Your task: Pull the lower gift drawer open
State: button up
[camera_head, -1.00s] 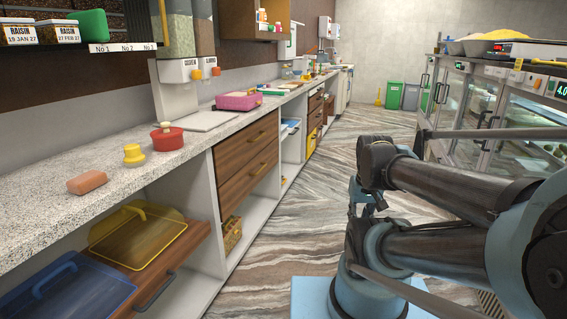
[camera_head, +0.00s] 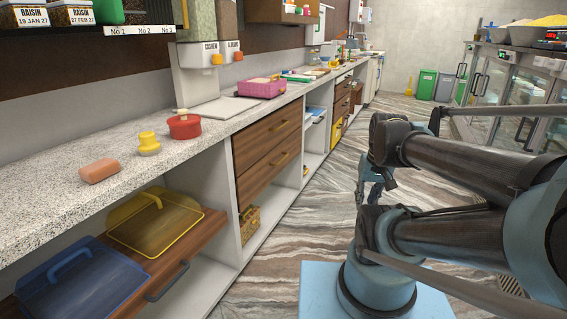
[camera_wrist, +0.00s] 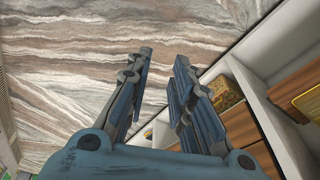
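Two brown wooden drawers sit one above the other under the counter in the head view. The upper drawer (camera_head: 266,138) and lower drawer (camera_head: 264,172) each have a brass-coloured bar handle, and both look shut. A farther drawer stack (camera_head: 342,104) shows beyond an open bay; no label tells which is the gift drawer. My gripper (camera_wrist: 160,62) is open and empty in the wrist view, with its fingers apart above the striped floor. In the head view it hangs in the aisle right of the drawers, partly hidden by my arm, apart from any handle.
A pull-out wooden board (camera_head: 205,238) holding yellow and blue lids juts from the near left. Glass display cases (camera_head: 505,92) line the right. The aisle floor (camera_head: 270,250) is clear.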

jog(key=w+a+r+y, duration=0.2)
jog(key=w+a+r, duration=0.15)
jog(key=w, duration=0.65)
jog(key=w+a+r+y, duration=0.2)
jog(key=w+a+r, duration=0.15)
jog(key=w, duration=0.65)
jog(key=w+a+f+m+y, duration=0.1)
jog(key=w+a+y, duration=0.15)
jog(key=w, duration=0.65)
jog(key=w+a+f+m+y, duration=0.1)
jog(key=w+a, duration=0.2)
jog(key=w, duration=0.6)
jog(key=w+a+f+t+y, duration=0.1)
jog(key=w+f+y, duration=0.1)
jog(key=w+f, duration=0.35)
jog(key=w+a+f+t+y, duration=0.1)
jog(key=w+f, duration=0.2)
jog(key=w, duration=0.6)
jog(key=m+t+y, duration=0.1)
jog(key=m+y, duration=0.1)
jog(key=y, duration=0.2)
send_near(283, 158)
jog(key=shift+h, duration=0.25)
jog(key=x, duration=1)
jog(key=shift+a+f, duration=0.2)
jog(key=shift+f, duration=0.05)
grip_shut()
